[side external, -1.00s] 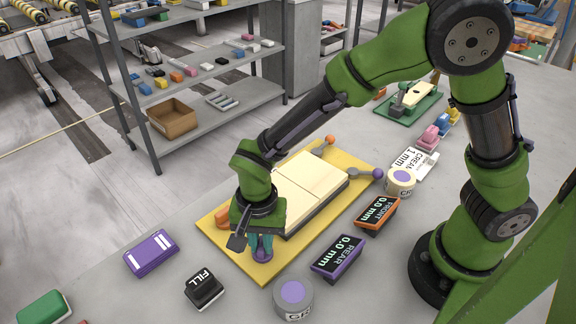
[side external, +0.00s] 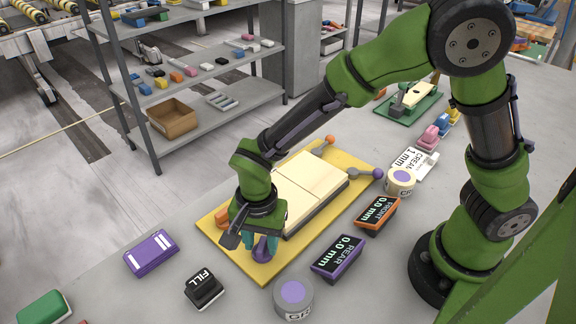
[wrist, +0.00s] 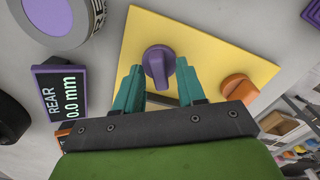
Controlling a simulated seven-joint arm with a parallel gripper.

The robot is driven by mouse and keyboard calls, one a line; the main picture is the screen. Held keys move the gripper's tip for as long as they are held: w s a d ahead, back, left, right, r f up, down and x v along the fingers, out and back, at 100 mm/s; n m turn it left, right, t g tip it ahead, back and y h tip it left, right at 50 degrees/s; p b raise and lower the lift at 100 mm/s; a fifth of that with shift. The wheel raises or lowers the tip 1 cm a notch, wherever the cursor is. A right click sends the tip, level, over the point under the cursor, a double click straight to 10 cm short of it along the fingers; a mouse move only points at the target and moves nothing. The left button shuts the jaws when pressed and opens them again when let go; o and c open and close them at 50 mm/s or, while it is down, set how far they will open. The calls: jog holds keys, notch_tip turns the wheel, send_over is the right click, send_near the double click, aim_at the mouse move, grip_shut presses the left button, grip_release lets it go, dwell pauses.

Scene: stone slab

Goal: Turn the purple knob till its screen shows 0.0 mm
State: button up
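The purple knob (wrist: 158,64) sits on the yellow board, and its raised grip shows between my fingertips in the wrist view. It also shows in the side external view (side external: 264,248), beside my fingers. My gripper (wrist: 160,85) is open, with a gap between each teal finger and the knob's grip. The purple-framed REAR screen (side external: 338,258) reads 0.0 mm, and it reads the same in the wrist view (wrist: 61,96).
The orange-framed FRONT screen (side external: 377,215) reads 0.0 mm. An orange knob (wrist: 238,88) is on the same yellow board (side external: 222,244). A round grey pot with a purple top (side external: 293,297), a black FILL block (side external: 204,291) and a purple box (side external: 151,253) stand nearby.

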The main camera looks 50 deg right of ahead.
aim_at(261, 243)
jog(key=shift+r, duration=0.1)
notch_tip(261, 243, up, 17)
dwell(0.7)
jog(key=s+d+r+n+t+y, duration=0.1)
jog(key=s+d+r+n+t, duration=0.1)
jog(key=d, duration=0.7)
jog(key=s+d+r+n+t+y, duration=0.1)
jog(key=s+d+r+n+t, duration=0.1)
jog(key=s+d+n+t, duration=0.3)
jog(key=d+n, duration=0.1)
jog(key=d, duration=0.3)
jog(key=shift+s+d, duration=0.25)
jog(key=shift+d, duration=0.15)
